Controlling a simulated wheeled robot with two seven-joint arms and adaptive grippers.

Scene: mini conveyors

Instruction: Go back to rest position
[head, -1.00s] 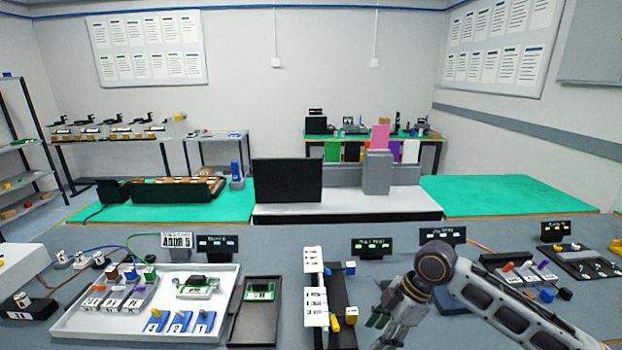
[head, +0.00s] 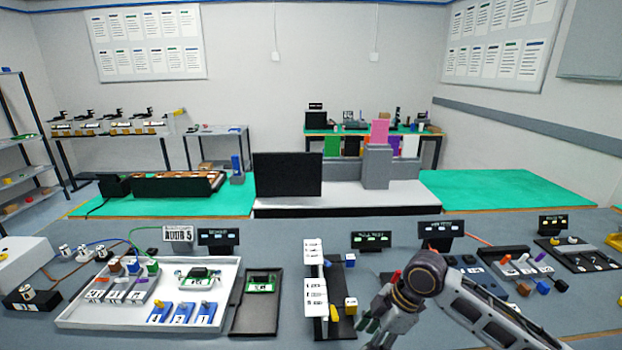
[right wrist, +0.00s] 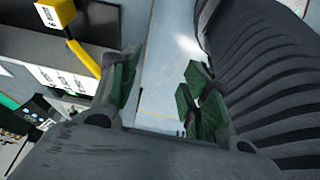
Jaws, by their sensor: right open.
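My right arm comes in from the lower right of the head view. Its gripper (head: 372,325) hangs low over the grey table (head: 420,275), just right of the black tray with the white labelled strip (head: 314,280). In the right wrist view the green-padded fingers (right wrist: 158,95) stand apart with nothing between them. The black stand with white labels and a yellow part (right wrist: 82,55) shows at the left of that view, beside the fingers and apart from them. My left gripper does not show in either view.
A white tray (head: 75,318) holding a green circuit board and blue numbered blocks lies at the left. A dark tray (head: 256,312) stands beside it. Small display signs (head: 371,241) line the back. Black fixtures (head: 578,262) stand at the right.

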